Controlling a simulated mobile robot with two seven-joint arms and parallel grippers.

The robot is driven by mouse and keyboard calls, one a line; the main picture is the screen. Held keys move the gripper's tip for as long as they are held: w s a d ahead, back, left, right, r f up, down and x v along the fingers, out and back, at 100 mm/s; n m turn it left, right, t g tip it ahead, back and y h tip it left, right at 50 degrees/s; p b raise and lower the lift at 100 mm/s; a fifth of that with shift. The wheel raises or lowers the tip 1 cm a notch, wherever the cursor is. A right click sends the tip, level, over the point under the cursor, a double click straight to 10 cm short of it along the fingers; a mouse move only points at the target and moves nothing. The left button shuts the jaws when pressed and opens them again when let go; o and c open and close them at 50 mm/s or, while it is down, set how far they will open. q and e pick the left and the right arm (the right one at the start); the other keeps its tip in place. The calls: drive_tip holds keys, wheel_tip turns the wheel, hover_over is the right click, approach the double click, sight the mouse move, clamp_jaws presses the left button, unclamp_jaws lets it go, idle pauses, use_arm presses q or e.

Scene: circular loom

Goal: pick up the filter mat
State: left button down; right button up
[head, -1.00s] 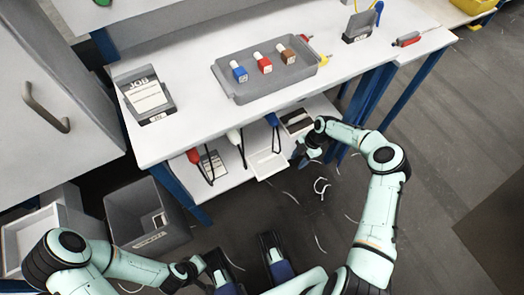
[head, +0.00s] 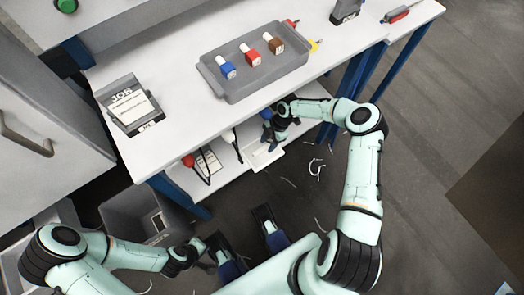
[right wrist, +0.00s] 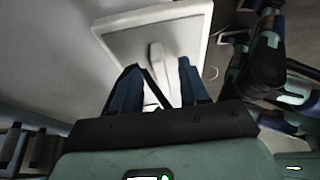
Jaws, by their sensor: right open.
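I cannot make out the filter mat for certain in the current views. My right gripper (head: 272,140) reaches under the workbench's front edge, above the white tray (head: 263,155) on the lower shelf. In the right wrist view its two dark blue fingers (right wrist: 158,84) are apart, with nothing clearly held between them. The white tray (right wrist: 120,40) lies beyond the fingertips, and a pale handle-like piece (right wrist: 157,58) with a dark loop shows before it. My left gripper (head: 198,250) is low at the left, over the floor; its fingers are too small to judge.
A grey bin (head: 128,215) stands at lower left. White scraps (head: 316,167) lie on the floor.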

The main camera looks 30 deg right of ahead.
sight(259, 150)
drive_tip(key=a, duration=0.4)
drive_tip(key=shift+s+a, duration=0.1)
drive_tip(key=shift+s, duration=0.05)
drive_tip(key=shift+f, duration=0.45)
drive_tip(key=shift+a+f, duration=0.1)
drive_tip(key=shift+f, duration=0.05)
clamp_jaws()
